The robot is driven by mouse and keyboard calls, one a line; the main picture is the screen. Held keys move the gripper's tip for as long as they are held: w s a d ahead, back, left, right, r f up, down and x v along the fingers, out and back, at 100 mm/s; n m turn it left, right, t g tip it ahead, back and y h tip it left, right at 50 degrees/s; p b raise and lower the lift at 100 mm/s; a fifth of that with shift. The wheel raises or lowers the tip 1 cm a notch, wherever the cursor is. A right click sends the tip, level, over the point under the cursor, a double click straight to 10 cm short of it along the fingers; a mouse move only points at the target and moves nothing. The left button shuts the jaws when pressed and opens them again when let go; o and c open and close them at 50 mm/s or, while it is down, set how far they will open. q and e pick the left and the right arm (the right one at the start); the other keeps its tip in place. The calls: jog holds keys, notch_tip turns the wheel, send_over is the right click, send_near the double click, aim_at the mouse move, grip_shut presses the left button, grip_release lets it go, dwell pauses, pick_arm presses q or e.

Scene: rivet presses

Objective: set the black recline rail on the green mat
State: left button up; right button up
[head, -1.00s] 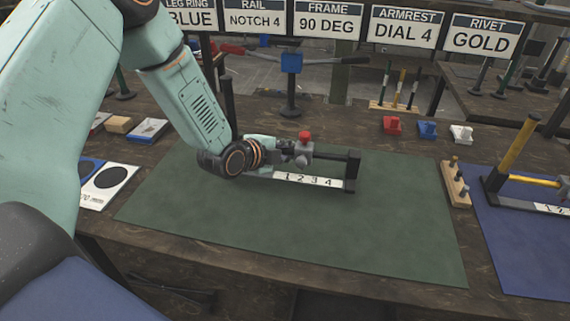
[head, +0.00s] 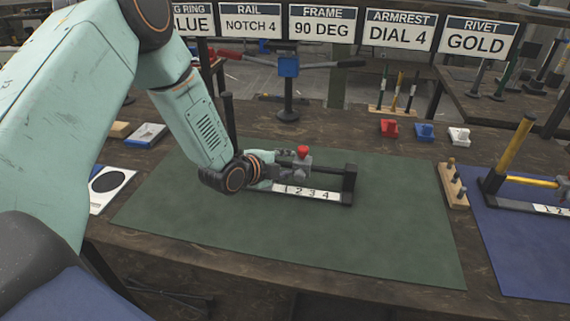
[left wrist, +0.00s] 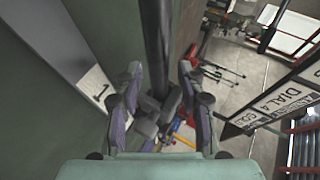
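The black recline rail (head: 349,184) is over the middle of the green mat (head: 300,238). It has a white 1–4 scale strip, a black bar, a grey slider with a red knob (head: 303,150) and a tall black lever at its left end. My left gripper (head: 283,165) is at the bar, left of the knob. In the left wrist view its fingers (left wrist: 160,85) stand on either side of the black bar (left wrist: 155,45), seemingly closed on it. The arm hides the rail's left end. I cannot tell whether its base touches the mat. My right gripper is out of view.
A wooden peg block (head: 453,186) stands at the mat's right edge, beside a blue mat (head: 520,240) with a yellow-handled tool. Red, blue and white blocks (head: 424,131) sit behind. A blue-headed stand (head: 288,80) is behind the rail. The mat's front is clear.

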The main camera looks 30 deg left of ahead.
pick_arm(q)
jog(key=shift+a, duration=0.15)
jog(key=shift+s+a+r, duration=0.1)
jog(key=shift+s+r, duration=0.05)
jog(key=shift+s, duration=0.15)
jog(key=p+v, duration=0.5)
jog(key=v, duration=0.6)
jog(key=shift+s, duration=0.25)
jog(key=shift+r, duration=0.15)
